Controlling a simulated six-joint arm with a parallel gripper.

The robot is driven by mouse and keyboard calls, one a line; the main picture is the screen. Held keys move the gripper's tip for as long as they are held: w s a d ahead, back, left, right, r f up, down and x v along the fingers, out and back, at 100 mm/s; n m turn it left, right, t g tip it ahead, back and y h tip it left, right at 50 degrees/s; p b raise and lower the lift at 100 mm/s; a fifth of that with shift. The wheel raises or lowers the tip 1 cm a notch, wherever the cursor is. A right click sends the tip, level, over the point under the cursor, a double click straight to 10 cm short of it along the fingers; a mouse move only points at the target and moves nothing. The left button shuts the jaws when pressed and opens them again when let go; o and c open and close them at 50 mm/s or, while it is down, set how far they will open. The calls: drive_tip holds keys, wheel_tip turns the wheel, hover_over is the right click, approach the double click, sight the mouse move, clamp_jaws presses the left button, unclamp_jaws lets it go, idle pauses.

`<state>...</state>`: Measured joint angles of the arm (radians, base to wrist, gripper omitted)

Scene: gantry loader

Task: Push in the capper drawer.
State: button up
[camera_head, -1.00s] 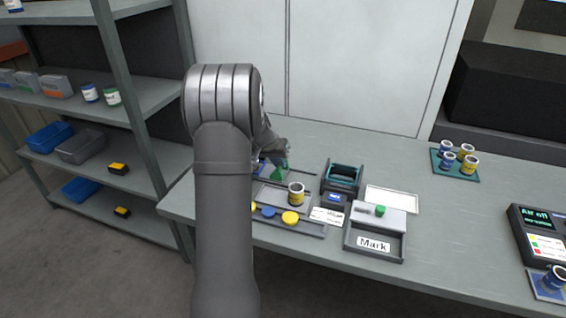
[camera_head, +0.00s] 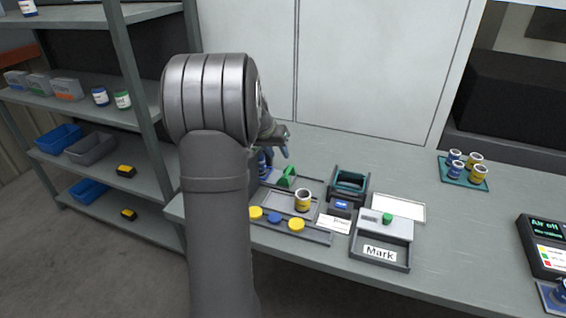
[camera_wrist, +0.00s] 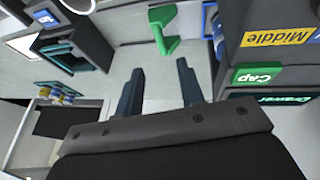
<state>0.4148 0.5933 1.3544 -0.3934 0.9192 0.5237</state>
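My gripper (camera_head: 284,146) is above the left part of the bench, partly hidden by my own arm. In the wrist view its two dark fingers (camera_wrist: 159,70) are apart with nothing between them. A green handle-like part (camera_head: 287,177) stands below and near the fingers; it also shows beyond the fingertips in the wrist view (camera_wrist: 167,32). A green "Cap" label (camera_wrist: 258,75) and a green "Drawer" label (camera_wrist: 280,98) are right of the fingers there. My arm hides much of the capper area in the head view, so I cannot tell how far the drawer is out.
A yellow-labelled can (camera_head: 302,199) stands on a grey tray (camera_head: 275,203). Yellow and blue caps (camera_head: 275,217) lie in front. A dark teal-topped unit (camera_head: 350,184) and a "Mark" unit (camera_head: 380,252) stand to the right. A teal mat (camera_head: 450,176) holds several cans.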

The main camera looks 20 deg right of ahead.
drive_tip(key=v, duration=0.8)
drive_tip(key=shift+a+r, duration=0.1)
drive_tip(key=shift+a, duration=0.05)
